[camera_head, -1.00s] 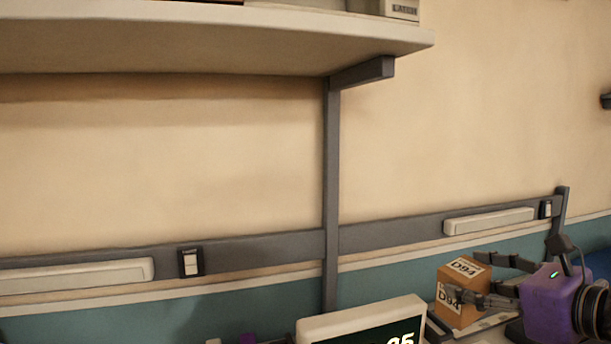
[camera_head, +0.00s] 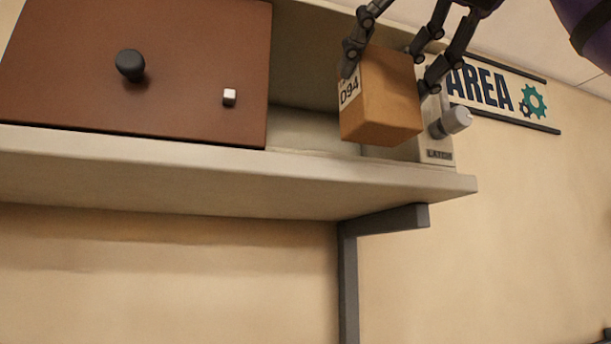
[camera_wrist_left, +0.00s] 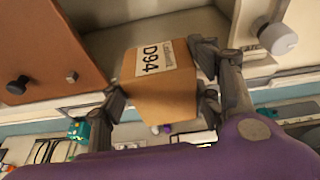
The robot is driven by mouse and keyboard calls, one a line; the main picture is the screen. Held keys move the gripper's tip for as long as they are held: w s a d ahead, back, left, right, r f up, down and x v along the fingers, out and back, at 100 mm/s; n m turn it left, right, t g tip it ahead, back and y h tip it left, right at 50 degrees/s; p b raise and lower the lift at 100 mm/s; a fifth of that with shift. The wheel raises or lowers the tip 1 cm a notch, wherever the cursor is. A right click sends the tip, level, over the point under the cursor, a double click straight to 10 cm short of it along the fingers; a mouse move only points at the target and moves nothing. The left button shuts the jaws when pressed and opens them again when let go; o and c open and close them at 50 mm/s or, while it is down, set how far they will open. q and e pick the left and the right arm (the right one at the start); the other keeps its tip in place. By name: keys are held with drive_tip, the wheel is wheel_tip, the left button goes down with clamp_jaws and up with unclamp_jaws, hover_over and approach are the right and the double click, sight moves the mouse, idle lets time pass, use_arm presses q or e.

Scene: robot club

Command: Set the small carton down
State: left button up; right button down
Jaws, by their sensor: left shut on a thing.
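The small carton (camera_head: 382,100) is a brown box with a white "D94" label. It also shows in the wrist view (camera_wrist_left: 165,95), label upward in the picture. My left gripper (camera_head: 397,48) reaches in from the top right and is shut on the carton, dark fingers on opposite sides. The wrist view shows the fingers (camera_wrist_left: 160,90) on both sides of the box. The carton is slightly tilted, in front of the open bay of the pale shelf (camera_head: 230,180). I cannot tell whether it touches the shelf. My right gripper is not in view.
A brown panel (camera_head: 190,70) with a black knob (camera_head: 130,65) closes the shelf's left part. A pale latch unit (camera_head: 437,140) with a grey knob (camera_head: 455,120) stands right of the bay. Bare shelf floor (camera_head: 305,133) shows between them. An "AREA" sign (camera_head: 490,90) hangs on the wall.

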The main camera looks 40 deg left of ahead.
use_arm(q)
drive_tip(key=shift+s+a+r, duration=0.25)
drive_tip(key=shift+s+r, duration=0.25)
drive_tip(key=shift+s, duration=0.2)
drive_tip(key=shift+a+r, duration=0.15)
drive_tip(key=shift+a, duration=0.1)
drive_tip(key=w+a, duration=0.2)
drive_tip(key=a, duration=0.3)
drive_tip(key=w+a, duration=0.3)
drive_tip(key=a, duration=0.2)
drive_tip(key=w+a+p, duration=0.1)
drive_tip(key=w+a, duration=0.1)
drive_tip(key=a, duration=0.3)
drive_tip(key=shift+w, duration=0.35)
drive_tip(key=shift+w+a, duration=0.15)
drive_tip(key=shift+a, duration=0.2)
drive_tip(key=shift+d, duration=0.3)
drive_tip(key=shift+f, duration=0.3)
drive_tip(key=o, duration=1.4)
drive_tip(key=shift+a, duration=0.1)
drive_tip(key=shift+o, duration=0.2)
